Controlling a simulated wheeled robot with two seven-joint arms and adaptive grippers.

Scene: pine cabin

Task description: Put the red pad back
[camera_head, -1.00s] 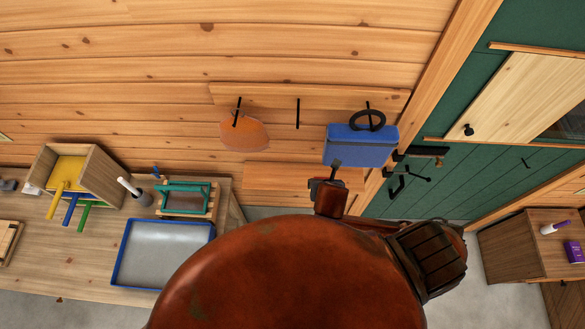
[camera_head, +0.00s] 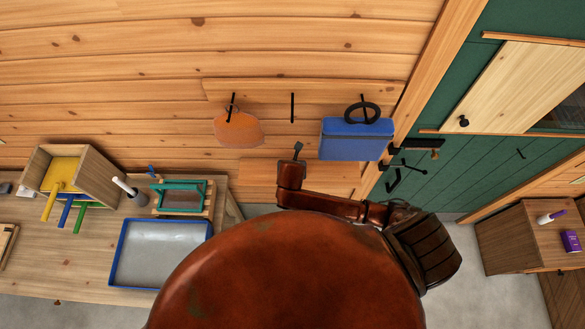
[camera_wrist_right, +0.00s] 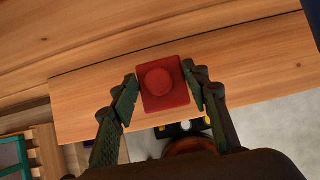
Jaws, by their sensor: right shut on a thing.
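The red pad (camera_wrist_right: 165,83), square with a round raised knob, is between the fingers of my right gripper (camera_wrist_right: 160,76) in the right wrist view. The gripper is shut on it. Behind the pad in that view is a pale wooden plank (camera_wrist_right: 80,106); I cannot tell whether they touch. In the head view my right gripper (camera_head: 298,150) is small and dark, in front of the wall below the empty middle peg (camera_head: 292,108). The pad cannot be made out there. My left gripper is not in view.
An orange item (camera_head: 238,130) and a blue bag (camera_head: 356,140) hang on the pegs either side of the gripper. A bench at left bears a blue-rimmed tray (camera_head: 117,252), a green frame (camera_head: 180,188) and a wooden box (camera_head: 98,176). A green door (camera_head: 465,165) stands at right.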

